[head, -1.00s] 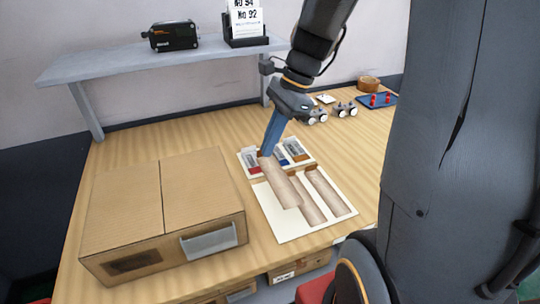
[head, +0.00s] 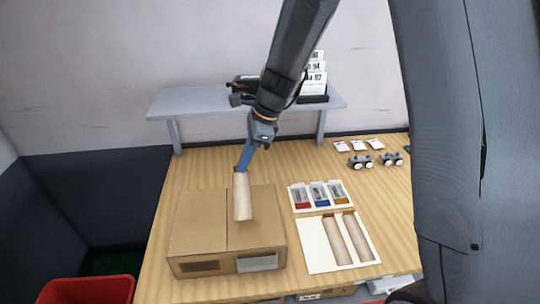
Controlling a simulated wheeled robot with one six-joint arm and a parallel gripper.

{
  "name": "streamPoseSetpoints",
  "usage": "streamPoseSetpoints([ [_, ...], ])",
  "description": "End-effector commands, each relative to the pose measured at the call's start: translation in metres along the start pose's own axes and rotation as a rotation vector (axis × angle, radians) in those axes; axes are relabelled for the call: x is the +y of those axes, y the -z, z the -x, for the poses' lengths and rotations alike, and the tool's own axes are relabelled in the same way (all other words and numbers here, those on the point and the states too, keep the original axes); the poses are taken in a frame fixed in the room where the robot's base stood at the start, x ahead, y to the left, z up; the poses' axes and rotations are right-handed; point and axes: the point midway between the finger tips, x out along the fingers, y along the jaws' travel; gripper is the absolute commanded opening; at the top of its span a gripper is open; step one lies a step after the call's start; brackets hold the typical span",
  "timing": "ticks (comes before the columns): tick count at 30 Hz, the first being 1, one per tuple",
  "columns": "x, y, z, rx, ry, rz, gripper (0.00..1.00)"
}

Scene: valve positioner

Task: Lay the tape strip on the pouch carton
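My gripper (head: 242,168) has blue fingers pointing down and is shut on the top end of a tan tape strip (head: 242,200). The strip hangs lengthwise from the fingers over the pouch carton (head: 198,222), near its centre seam. I cannot tell whether the strip's lower end touches the carton top. The carton is a closed brown box with a dark patch and a pale pouch on its front face. Two more tape strips (head: 335,241) (head: 356,238) lie on a white sheet (head: 314,255) to the right of the carton.
A card with red, blue and brown pouches (head: 321,196) lies behind the sheet. A grey shelf (head: 200,101) stands at the back with a dark device and number cards. Small wheeled items (head: 361,162) sit at the back right. A red bin (head: 88,290) is at the lower left.

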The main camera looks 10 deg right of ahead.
Motion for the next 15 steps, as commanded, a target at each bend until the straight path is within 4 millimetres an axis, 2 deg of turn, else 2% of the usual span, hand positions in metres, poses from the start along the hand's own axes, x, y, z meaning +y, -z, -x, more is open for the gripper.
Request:
streamPoseSetpoints([
  [1,0.003,-0.014,0.003,0.000,-0.003,0.003,0.00],
  [6,0.004,-0.040,-0.002,0.000,-0.002,0.000,0.00],
  [10,0.005,-0.048,-0.005,0.000,-0.002,-0.001,0.00],
  [15,0.004,-0.048,-0.010,0.001,-0.001,-0.002,0.00],
])
